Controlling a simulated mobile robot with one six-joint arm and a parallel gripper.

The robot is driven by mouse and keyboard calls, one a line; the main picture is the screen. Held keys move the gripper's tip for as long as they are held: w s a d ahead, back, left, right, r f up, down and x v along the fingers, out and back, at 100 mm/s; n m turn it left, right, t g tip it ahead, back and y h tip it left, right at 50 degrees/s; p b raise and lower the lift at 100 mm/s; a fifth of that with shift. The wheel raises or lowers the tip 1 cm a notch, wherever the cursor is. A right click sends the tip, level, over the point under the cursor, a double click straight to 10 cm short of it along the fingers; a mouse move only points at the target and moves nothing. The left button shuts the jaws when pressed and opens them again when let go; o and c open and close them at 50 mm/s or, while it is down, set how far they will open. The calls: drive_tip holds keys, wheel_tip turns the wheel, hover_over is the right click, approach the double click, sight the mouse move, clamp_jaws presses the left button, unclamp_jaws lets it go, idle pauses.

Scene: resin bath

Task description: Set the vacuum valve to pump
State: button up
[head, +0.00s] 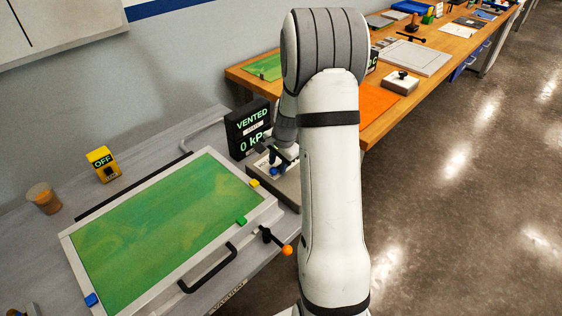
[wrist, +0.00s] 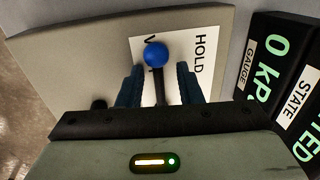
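The vacuum valve has a blue ball knob (wrist: 156,54) on a dark lever, above a white label reading HOLD and a partly hidden word starting with V. My gripper (wrist: 160,82) is open, its two dark blue fingers on either side of the lever with gaps showing. The ball shows just beyond the fingertips in the wrist view. In the head view the blue knob (head: 274,171) shows small beside my arm, on a grey valve base (head: 290,192) mostly hidden by the arm. No PUMP label is visible. The gauge display (head: 248,128) reads VENTED and 0 kPa.
A framed green panel (head: 66,240) with a black handle (head: 207,275) lies left of the valve. An orange-tipped lever (head: 287,250) sits at its corner. A yellow OFF switch box (head: 103,164) and a brown cup (head: 44,198) stand behind. A wooden bench (head: 437,60) extends right.

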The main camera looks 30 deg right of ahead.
clamp_jaws()
idle(0.3)
drive_tip(key=shift+d, duration=0.15)
